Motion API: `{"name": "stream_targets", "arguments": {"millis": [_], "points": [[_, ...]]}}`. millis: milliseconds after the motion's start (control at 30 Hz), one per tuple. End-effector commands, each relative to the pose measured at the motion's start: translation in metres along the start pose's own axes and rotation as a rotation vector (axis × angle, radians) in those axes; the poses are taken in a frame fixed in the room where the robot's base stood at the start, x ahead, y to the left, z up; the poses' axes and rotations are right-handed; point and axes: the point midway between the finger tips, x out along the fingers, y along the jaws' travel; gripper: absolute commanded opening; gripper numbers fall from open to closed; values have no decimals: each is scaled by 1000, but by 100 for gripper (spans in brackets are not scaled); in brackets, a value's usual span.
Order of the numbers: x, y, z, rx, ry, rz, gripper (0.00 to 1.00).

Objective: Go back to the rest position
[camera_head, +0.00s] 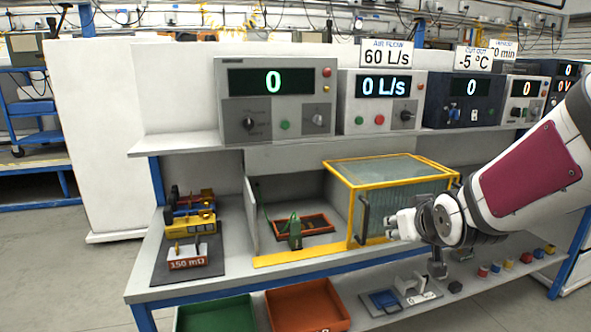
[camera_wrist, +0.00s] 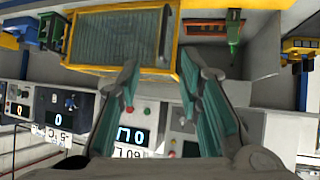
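My gripper (camera_head: 396,226) is in front of the yellow-framed chamber door (camera_head: 395,171), to the right of its dark handle (camera_head: 363,218). In the wrist view, my gripper (camera_wrist: 158,62) shows two teal fingers spread apart with nothing between them. The door (camera_wrist: 118,38) and its handle (camera_wrist: 167,32) lie just beyond the fingertips there. In the head view a gap shows between fingers and handle. The chamber (camera_head: 297,215) is open at the front left, with a green part (camera_head: 295,232) in a red-brown tray (camera_head: 318,224) inside.
Instrument boxes with displays (camera_head: 276,95) stand on the upper shelf (camera_head: 180,144). A yellow device (camera_head: 190,222) and a "150 mΩ" block (camera_head: 194,257) sit on the bench at left. Green (camera_head: 215,316) and orange (camera_head: 307,305) bins are below. Floor at left is free.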

Motion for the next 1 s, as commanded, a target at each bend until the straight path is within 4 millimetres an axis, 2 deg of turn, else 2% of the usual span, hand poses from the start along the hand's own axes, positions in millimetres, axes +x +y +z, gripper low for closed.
{"name": "stream_targets", "arguments": {"millis": [33, 267, 400, 500, 600, 767, 1000], "points": [[-27, -1, 0, 2, -35, 4, 33], [-132, -8, 36, 35, -247, 4, 33], [-197, -15, 68, 57, -375, -12, 33], [-238, -21, 90, 69, -455, -28, 33], [-268, -26, 109, 77, -519, -44, 33], [-294, -30, 127, 83, -577, -58, 33], [-297, -31, 130, 84, -590, -61, 33]]}}
